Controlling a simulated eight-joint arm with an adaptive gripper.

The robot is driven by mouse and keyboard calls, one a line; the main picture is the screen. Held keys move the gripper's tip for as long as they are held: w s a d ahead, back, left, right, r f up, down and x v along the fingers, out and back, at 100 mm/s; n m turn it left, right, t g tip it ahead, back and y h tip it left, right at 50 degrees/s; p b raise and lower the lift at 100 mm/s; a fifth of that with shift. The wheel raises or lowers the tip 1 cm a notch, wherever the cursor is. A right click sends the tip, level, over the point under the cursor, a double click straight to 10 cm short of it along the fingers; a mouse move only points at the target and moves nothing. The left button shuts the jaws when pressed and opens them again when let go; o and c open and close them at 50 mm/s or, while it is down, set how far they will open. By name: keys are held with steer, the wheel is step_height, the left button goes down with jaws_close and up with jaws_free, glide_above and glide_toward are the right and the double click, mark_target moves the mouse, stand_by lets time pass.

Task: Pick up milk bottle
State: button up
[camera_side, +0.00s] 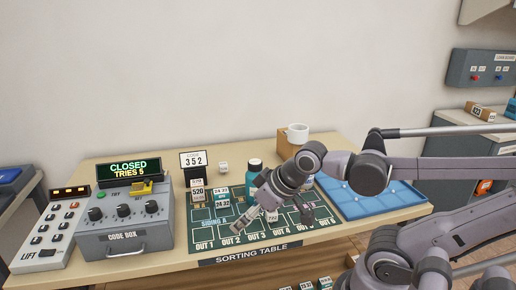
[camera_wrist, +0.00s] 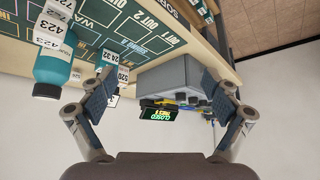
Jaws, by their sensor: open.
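My gripper (camera_side: 255,216) is over the front of the sorting table mat, pointing down and left, with its fingers apart. In the wrist view the open gripper (camera_wrist: 158,88) has nothing between its fingertips. A teal bottle (camera_side: 255,165) with a dark cap stands behind the gripper in the side view. A teal bottle with a 423 label (camera_wrist: 52,70) shows in the wrist view, left of the left finger and apart from it. I cannot tell whether either is the milk bottle; no bottle is clearly marked as milk.
The code box (camera_side: 124,222) stands at left, its display (camera_side: 128,169) reading CLOSED, TRIES 5. Small numbered blocks (camera_side: 222,196) sit on the dark green mat (camera_side: 200,236). A blue tray (camera_side: 372,206) is at right. A white roll (camera_side: 298,132) sits on a cardboard box (camera_side: 285,148) behind.

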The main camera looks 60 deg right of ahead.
steer(key=shift+c, duration=0.2)
steer(key=w+d+r+m+g+h, duration=0.15)
steer(key=d+m, duration=0.25)
steer(key=d, duration=0.4)
steer(key=w+d+r+m+g+h, duration=0.15)
steer(key=d+m, duration=0.25)
steer(key=d, duration=0.4)
steer(key=s+d+r+m+g+h, duration=0.15)
steer(key=d+m, duration=0.25)
steer(key=d, duration=0.6)
steer(key=s+d+m+g+h, duration=0.15)
steer(key=d+m, duration=0.25)
steer(key=d, duration=0.6)
steer(key=x, duration=0.5)
steer(key=shift+s+a+f, duration=0.1)
steer(key=shift+s+f, duration=0.15)
steer(key=shift+s, duration=0.1)
steer(key=shift+w+x, duration=0.15)
steer(key=shift+x, duration=1.15)
steer(key=shift+w+x, duration=0.15)
steer(key=shift+x, duration=1.1)
steer(key=shift+r, duration=0.1)
jaws_close()
